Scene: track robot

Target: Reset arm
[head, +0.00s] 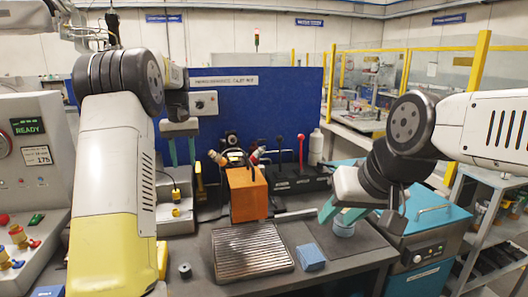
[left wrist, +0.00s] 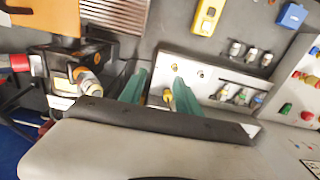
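My left gripper (head: 182,148) hangs in front of the blue back panel, its teal fingers pointing down. In the left wrist view its two fingers (left wrist: 159,92) stand apart with nothing visibly held between them. My right gripper (head: 340,212) is low over the right part of the bench. Its teal fingers are beside or around a small pale cylindrical thing (head: 344,228); I cannot tell whether they grip it. Levers with black and red knobs (head: 300,150) rise from a dark base behind the bench; the red-knobbed one stands upright.
An orange box (head: 247,195) stands mid-bench behind a ribbed metal tray (head: 250,251). A blue block (head: 311,257) lies right of the tray. A control console (head: 32,170) with a READY display is at left. A blue-topped cabinet (head: 430,215) is at right.

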